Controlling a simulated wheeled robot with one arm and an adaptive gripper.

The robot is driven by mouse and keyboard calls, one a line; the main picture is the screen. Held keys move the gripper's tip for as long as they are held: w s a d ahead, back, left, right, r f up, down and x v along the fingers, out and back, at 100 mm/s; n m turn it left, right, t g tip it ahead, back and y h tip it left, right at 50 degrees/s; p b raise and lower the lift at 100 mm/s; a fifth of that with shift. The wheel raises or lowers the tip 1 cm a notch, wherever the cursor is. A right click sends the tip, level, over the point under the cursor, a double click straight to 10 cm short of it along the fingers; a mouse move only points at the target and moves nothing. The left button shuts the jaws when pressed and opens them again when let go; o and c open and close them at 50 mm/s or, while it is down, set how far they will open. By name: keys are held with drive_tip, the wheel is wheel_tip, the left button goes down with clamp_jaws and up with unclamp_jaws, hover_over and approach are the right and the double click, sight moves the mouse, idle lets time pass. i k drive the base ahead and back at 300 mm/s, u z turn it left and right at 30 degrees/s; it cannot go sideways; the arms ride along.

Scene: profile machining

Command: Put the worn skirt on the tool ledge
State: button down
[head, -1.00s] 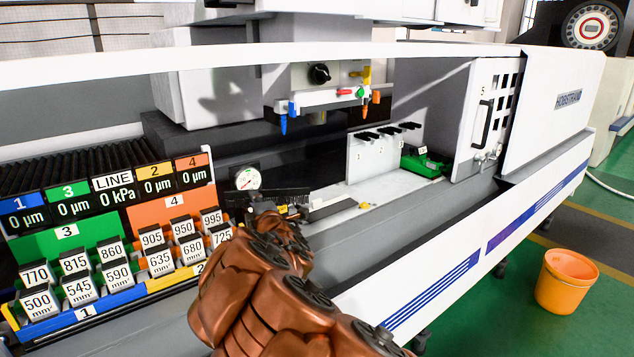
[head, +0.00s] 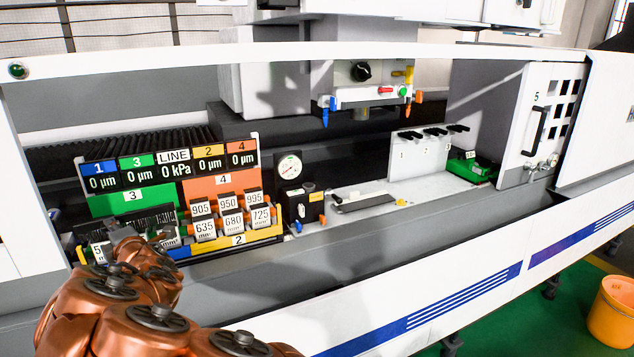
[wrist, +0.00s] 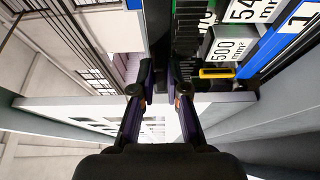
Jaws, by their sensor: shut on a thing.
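My gripper (head: 128,238) is in front of the left end of the number-block rack, seen partly behind my copper arm. A dark, comb-like strip, which looks like the worn skirt (head: 138,221), is held at its end and crosses in front of the lower blocks. In the wrist view my gripper's fingers (wrist: 160,92) close on a dark upright strip, the skirt (wrist: 160,40); its far end runs out of the picture. A pale ledge (head: 430,187) lies inside the machine at right, apart from my gripper. I cannot tell whether this is the tool ledge.
The rack of number blocks (head: 230,226) stands close to my gripper, below the coloured displays (head: 170,170). A dial gauge (head: 289,165) and a black box (head: 300,203) stand to its right. A dark bar (head: 365,203) lies on the pale surface. An orange bucket (head: 612,312) is on the floor.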

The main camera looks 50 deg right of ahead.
sight(446, 190)
drive_tip(key=u, duration=2.15)
drive_tip(key=k, duration=2.8)
drive_tip(key=z, duration=1.5)
